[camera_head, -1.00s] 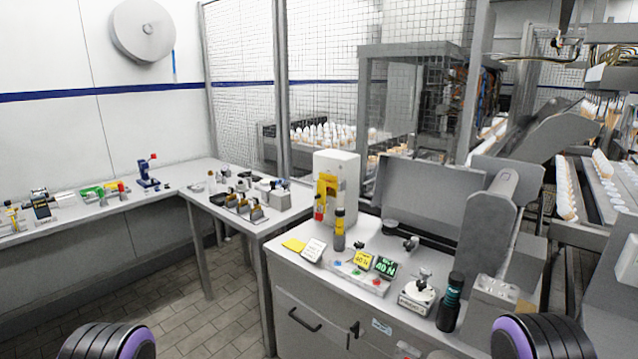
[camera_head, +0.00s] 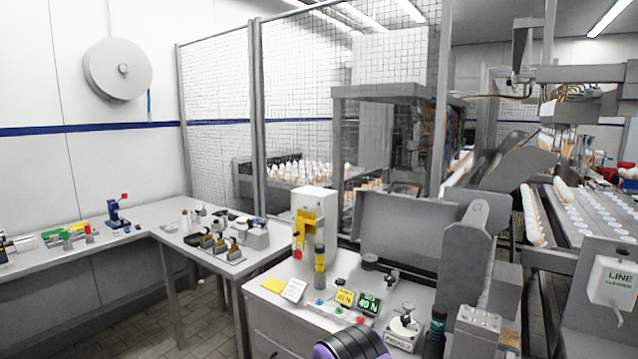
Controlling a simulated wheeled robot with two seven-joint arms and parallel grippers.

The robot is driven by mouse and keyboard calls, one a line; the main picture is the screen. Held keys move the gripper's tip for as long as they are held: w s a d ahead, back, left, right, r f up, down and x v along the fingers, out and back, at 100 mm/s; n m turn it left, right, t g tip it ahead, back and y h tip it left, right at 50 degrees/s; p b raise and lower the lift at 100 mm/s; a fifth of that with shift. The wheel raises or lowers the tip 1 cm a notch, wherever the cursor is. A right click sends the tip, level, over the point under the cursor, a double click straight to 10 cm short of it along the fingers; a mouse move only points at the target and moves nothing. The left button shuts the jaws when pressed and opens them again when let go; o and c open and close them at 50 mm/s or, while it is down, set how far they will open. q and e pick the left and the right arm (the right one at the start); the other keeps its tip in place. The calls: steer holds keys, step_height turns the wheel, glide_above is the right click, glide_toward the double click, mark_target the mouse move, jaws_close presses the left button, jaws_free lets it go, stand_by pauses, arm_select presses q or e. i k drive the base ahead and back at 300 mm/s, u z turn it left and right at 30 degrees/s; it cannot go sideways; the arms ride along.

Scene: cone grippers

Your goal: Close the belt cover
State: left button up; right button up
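A flat grey panel (camera_head: 405,232) stands raised along the back of the front workbench (camera_head: 262,308). Further back, a slanted grey cover (camera_head: 515,168) sits over part of the conveyor. I cannot tell for sure which of these is the belt cover. The grey panel stands upright, leaning a little back, with a thick grey rounded arm-like part (camera_head: 472,225) at its right end. A black and purple rounded part of one of my arms shows at the bottom middle. No gripper fingers show, and nothing touches the panel or the slanted cover.
The bench holds a white and yellow device (camera_head: 314,225), a green display (camera_head: 369,304), a dark bottle (camera_head: 437,325) and small fixtures. A side table (camera_head: 165,232) stands left. A line-clearance box (camera_head: 613,282) is right.

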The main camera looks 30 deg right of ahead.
mark_target(417, 225)
steer(key=u, duration=1.7)
steer(key=k, duration=1.4)
steer(key=z, duration=1.65)
